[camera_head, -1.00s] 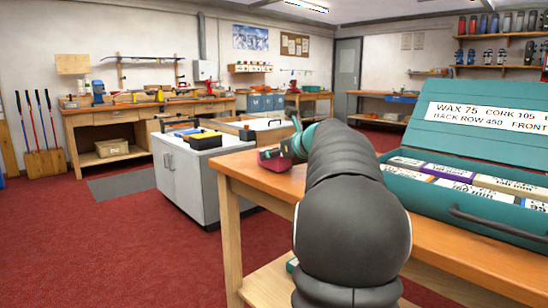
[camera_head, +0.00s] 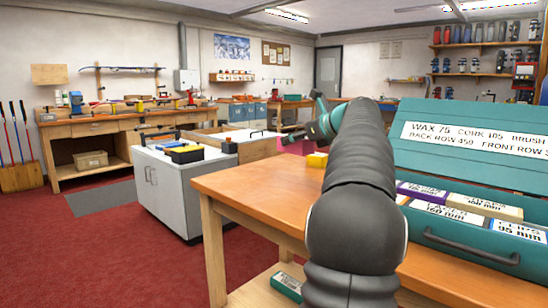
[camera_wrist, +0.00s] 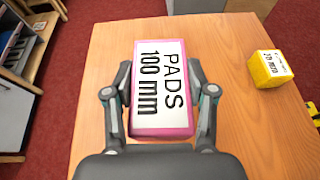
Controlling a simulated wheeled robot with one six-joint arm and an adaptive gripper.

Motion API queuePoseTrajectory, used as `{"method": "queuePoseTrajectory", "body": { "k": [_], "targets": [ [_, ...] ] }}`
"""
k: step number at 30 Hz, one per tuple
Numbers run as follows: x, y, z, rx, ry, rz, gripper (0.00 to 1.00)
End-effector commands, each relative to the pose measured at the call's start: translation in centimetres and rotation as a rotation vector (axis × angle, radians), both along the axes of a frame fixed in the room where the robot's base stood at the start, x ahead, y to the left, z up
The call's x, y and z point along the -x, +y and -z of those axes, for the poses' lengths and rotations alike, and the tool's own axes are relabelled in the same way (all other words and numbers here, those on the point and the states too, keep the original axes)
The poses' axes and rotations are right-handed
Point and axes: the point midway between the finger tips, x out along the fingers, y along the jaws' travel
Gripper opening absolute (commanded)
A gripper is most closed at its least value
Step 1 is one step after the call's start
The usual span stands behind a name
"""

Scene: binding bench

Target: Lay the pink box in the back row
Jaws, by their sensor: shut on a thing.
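The pink box (camera_wrist: 182,50), with a white label reading "PADS 100 mm", lies between the two fingers of my gripper (camera_wrist: 166,100) in the wrist view. The gripper is shut on its sides, and the label faces the camera. In the head view a strip of the pink box (camera_head: 299,146) shows at the far end of the wooden bench, partly behind my gripper (camera_head: 318,130). The open teal case (camera_head: 470,252) stands at the right. Its back row shows a purple box (camera_head: 422,188) and a yellow-sided box (camera_head: 484,206). My arm hides the case's left part.
A small yellow box (camera_head: 317,160) stands on the bench (camera_head: 250,187); it also shows right of the pink box in the wrist view (camera_wrist: 269,68). The case's raised lid (camera_head: 465,165) and front handle (camera_head: 470,248) stand out. The bench's near left part is clear.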

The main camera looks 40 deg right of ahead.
Motion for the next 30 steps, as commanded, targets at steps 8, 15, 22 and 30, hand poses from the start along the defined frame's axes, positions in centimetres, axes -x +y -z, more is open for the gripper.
{"method": "queuePoseTrajectory", "body": {
  "k": [8,15,22,30],
  "targets": [
    [0.1,-0.1,-0.1,0.0,-0.001,0.0,0.16],
    [-0.7,0.9,0.7,-0.001,0.0,-0.004,0.16],
    [-3.4,4.4,3.4,-0.001,0.0,-0.005,0.16],
    [-6.3,8.1,6.2,0.0,-0.001,-0.003,0.16]
  ]
}}
